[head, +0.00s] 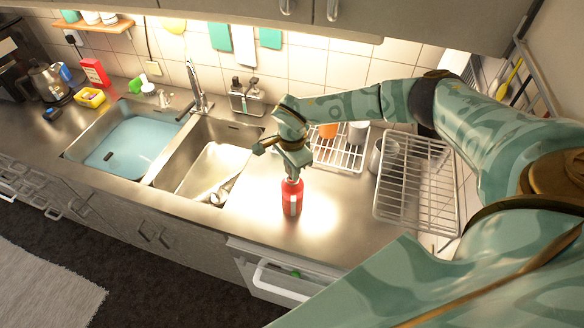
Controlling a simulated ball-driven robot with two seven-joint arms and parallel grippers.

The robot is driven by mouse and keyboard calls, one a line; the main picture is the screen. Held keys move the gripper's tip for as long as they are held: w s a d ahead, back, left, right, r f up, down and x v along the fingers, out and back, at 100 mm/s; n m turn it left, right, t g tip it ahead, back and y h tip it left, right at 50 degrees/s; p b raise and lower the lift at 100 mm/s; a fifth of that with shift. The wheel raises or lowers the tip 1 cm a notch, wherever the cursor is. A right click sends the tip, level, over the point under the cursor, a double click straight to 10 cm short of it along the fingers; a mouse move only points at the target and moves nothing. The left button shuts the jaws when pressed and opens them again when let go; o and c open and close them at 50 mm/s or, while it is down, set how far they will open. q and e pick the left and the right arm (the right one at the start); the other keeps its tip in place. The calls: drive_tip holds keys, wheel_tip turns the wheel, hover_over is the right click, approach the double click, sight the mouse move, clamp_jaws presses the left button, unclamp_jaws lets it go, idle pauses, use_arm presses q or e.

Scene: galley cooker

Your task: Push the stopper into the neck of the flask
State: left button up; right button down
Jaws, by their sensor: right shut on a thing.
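A red flask (291,198) with a pale strip on its front stands upright on the steel counter, right of the sinks. My right gripper (292,178) points down directly over the top of the flask. It is shut on the stopper, which its fingers mostly hide. The stopper and the flask's neck are too small and too covered to tell how deep the stopper sits. My left gripper is not in view.
A wire dish rack (415,185) stands right of the flask, and a smaller rack (338,152) with cups is behind it. A steel sink (208,165) and a blue basin (130,145) lie to the left. Counter around the flask's front is clear up to the edge.

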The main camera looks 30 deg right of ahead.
drive_tip(key=shift+f, duration=0.15)
drive_tip(key=shift+f+b, duration=0.65)
drive_tip(key=shift+f, duration=0.1)
drive_tip(key=c, duration=1.2)
unclamp_jaws()
wheel_tip(320, 180, up, 16)
drive_tip(key=b, duration=0.1)
drive_tip(key=shift+r, duration=0.2)
